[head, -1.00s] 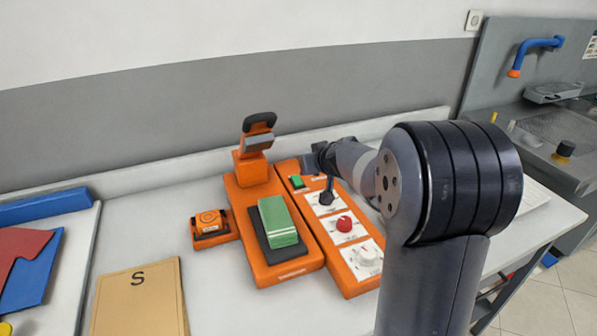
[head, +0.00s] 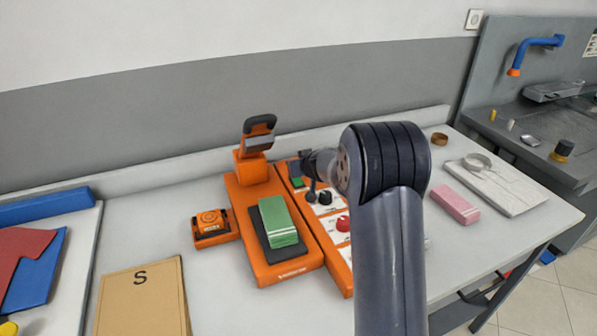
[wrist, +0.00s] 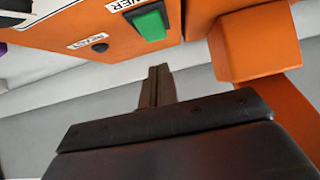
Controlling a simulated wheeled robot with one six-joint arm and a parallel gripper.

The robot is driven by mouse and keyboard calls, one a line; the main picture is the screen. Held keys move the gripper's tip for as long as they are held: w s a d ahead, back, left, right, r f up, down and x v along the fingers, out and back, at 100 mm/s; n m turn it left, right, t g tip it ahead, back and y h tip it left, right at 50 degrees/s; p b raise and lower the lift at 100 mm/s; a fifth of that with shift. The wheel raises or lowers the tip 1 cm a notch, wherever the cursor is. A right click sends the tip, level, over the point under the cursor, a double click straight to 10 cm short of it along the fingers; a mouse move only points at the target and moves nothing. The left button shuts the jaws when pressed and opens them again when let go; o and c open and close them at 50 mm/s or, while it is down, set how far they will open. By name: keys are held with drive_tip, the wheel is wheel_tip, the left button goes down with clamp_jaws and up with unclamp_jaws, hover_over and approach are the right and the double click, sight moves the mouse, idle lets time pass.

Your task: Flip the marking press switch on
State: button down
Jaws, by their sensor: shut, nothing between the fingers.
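The orange marking press (head: 240,200) stands on the table with a black-handled head raised at its back and a green folded cloth on its dark pad. Its control box (head: 313,235) lies along its right side. The green power switch (head: 298,183) is at the box's far end, partly behind my gripper; it also shows in the wrist view (wrist: 152,25), beside a dark round ready lamp (wrist: 100,48). My gripper (wrist: 158,72) is shut and empty, its fingertips close to the switch but apart from it in the wrist picture. I cannot tell whether the switch is on.
A black knob (head: 325,197) and a red knob (head: 343,223) sit on the box; my arm hides its near right part. An orange stamp block (head: 210,225) is left of the press. A pink block (head: 456,204) and a white board (head: 505,185) lie on the right.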

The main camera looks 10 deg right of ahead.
sight(300, 183)
drive_tip(key=shift+w+f+b, duration=0.2)
drive_tip(key=shift+f+b, duration=0.1)
drive_tip(key=shift+f, duration=1)
drive_tip(key=shift+w+r+p, duration=0.1)
drive_tip(key=shift+r+p, duration=0.1)
drive_tip(key=shift+p, duration=0.95)
drive_tip(key=shift+a+g+p, duration=0.1)
drive_tip(key=shift+g+p, duration=0.2)
drive_tip(key=shift+p, duration=0.3)
drive_tip(key=shift+w+f+p, duration=0.1)
drive_tip(key=shift+f+p, duration=0.05)
drive_tip(key=shift+p, duration=0.35)
drive_tip(key=shift+f, duration=0.3)
drive_tip(key=shift+f+b, duration=0.1)
drive_tip(key=shift+b, duration=0.3)
drive_tip(key=shift+s, duration=0.25)
drive_tip(key=shift+s+d+b, duration=0.2)
drive_tip(key=shift+s+b, duration=0.4)
drive_tip(key=shift+b, duration=0.3)
